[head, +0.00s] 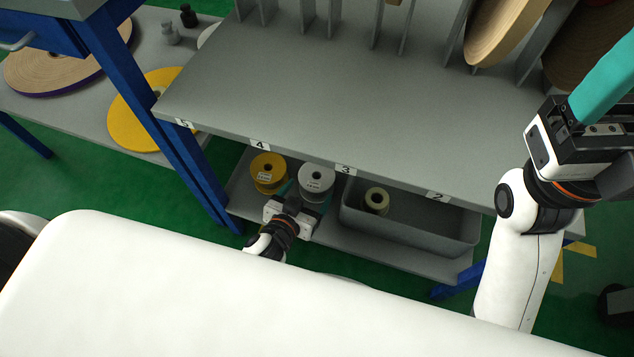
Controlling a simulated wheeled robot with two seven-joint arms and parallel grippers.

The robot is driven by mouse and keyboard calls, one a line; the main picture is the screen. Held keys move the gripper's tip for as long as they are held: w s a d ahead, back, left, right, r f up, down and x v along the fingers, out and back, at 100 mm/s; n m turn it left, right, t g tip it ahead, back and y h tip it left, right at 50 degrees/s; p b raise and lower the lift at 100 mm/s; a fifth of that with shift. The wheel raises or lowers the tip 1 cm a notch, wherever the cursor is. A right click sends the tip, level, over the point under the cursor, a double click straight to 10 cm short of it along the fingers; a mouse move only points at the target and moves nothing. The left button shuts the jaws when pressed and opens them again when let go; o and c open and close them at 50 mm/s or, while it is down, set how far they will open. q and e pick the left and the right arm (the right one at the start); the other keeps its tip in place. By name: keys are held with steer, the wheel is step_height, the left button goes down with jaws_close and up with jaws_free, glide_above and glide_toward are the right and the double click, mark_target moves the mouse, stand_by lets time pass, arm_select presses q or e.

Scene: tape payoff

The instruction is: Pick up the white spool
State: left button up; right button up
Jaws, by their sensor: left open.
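The white spool (316,177) stands on the lower shelf under the grey top, between a yellow spool and a grey bin. My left gripper (304,193) is open at the near side of the white spool. One teal finger shows at the spool's left and the other at its lower right. I cannot tell whether either finger touches it. My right gripper (604,88) is raised at the right edge, away from the spool. Its teal fingertip end runs out of the picture, so its opening is hidden.
The yellow spool (267,169) stands close on the left. The grey bin (418,232) on the right holds a small pale-yellow roll (376,201). The grey top (330,95) with number labels overhangs the lower shelf. A blue post (190,150) stands at the left.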

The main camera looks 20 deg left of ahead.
arm_select(q)
steer(key=b+x, duration=0.2)
steer(key=x, duration=0.4)
steer(key=shift+w+f, duration=0.1)
steer(key=shift+w, duration=0.25)
steer(key=shift+d, duration=0.1)
steer(key=shift+c, duration=0.3)
steer(key=c, duration=1.3)
